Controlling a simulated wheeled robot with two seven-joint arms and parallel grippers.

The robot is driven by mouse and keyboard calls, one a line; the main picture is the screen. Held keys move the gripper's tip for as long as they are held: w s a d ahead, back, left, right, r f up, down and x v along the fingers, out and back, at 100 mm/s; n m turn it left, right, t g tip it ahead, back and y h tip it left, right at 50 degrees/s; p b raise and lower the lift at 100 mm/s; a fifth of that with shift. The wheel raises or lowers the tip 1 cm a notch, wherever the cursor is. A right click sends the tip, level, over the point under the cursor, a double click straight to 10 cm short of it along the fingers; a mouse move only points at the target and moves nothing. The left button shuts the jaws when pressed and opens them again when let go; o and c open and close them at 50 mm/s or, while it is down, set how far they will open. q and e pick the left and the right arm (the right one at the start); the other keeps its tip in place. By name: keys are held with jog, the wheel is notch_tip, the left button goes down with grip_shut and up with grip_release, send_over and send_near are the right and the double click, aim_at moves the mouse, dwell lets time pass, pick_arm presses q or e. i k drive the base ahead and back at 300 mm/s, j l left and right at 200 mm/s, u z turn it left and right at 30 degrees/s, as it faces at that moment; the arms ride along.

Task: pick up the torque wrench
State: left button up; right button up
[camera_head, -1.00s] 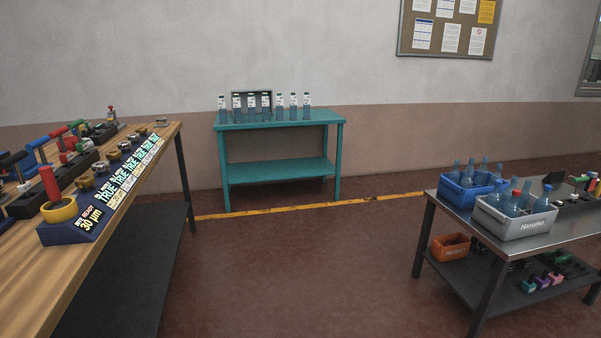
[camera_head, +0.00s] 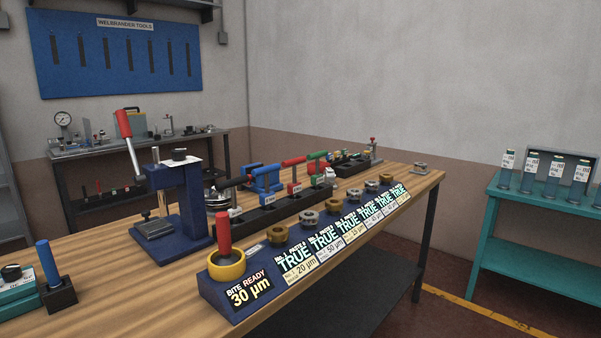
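I cannot make out for certain which thing is the torque wrench. Several tools with coloured handles stand on the wooden workbench (camera_head: 128,279). A black rack (camera_head: 270,212) holds tools with black, red and green cross handles; the red handle (camera_head: 293,161) is in the middle. A red upright handle (camera_head: 224,236) stands in a yellow ring (camera_head: 227,267) at the near end of a blue labelled stand (camera_head: 232,301). A blue upright handle (camera_head: 47,264) stands in a dark block at the left. Neither of my grippers is in view.
A blue press (camera_head: 182,205) with a red-gripped lever stands on the bench. A row of metal rings lies along the labelled stand. A blue tool board (camera_head: 115,75) hangs behind a back bench. A teal table (camera_head: 535,213) with bottles is at the right, with open floor before it.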

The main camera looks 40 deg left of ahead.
aim_at(294, 188)
jog(key=i+u, duration=0.15)
jog(key=i, duration=0.7)
jog(key=i+l+u, duration=0.2)
jog(key=i, duration=0.65)
